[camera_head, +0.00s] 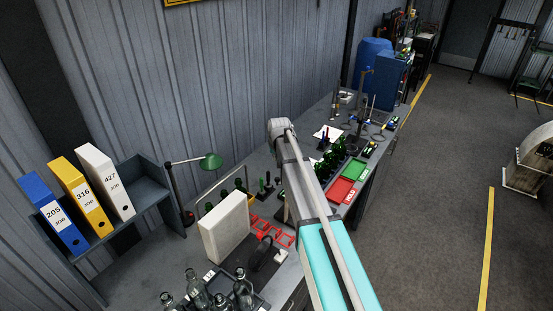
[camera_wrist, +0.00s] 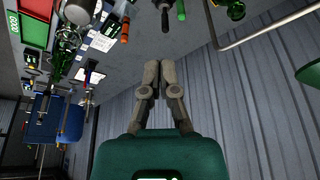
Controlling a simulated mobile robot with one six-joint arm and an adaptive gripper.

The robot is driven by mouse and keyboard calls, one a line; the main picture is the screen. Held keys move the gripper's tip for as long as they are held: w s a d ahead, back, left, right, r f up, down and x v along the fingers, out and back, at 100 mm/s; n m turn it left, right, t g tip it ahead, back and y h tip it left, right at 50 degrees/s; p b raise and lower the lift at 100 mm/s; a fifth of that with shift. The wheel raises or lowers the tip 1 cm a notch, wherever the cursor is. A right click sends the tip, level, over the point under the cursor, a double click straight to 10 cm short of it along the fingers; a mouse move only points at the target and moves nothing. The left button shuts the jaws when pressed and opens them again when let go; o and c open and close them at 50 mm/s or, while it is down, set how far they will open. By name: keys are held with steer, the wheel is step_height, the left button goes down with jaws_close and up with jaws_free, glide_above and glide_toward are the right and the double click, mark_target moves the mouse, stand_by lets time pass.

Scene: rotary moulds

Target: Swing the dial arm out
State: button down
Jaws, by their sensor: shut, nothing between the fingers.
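I cannot pick out the dial arm with certainty. A thin upright stand (camera_head: 363,90) with a small dark piece at its top is at the far part of the bench in the head view. Whether it carries the dial arm is too small to tell. My gripper (camera_wrist: 160,68) shows in the wrist view with its two grey fingers side by side, shut and empty. The fingers point toward the bench edge and touch nothing visible. In the head view my own arm hides the gripper and part of the bench.
On the grey bench (camera_head: 225,268) are a red tray (camera_head: 342,190), a green tray (camera_head: 354,170), bottles and a white block (camera_head: 225,227). A green lamp (camera_head: 211,161) and a binder shelf (camera_head: 150,186) are at left.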

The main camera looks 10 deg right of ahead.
step_height(320, 180, down, 7)
steer(key=s+b, duration=0.1)
steer(key=b, duration=0.5)
steer(key=shift+s+r, duration=0.15)
steer(key=shift+s, duration=0.2)
steer(key=shift+a, duration=0.15)
steer(key=shift+s+a, duration=0.1)
steer(key=shift+s, duration=0.05)
stand_by(0.3)
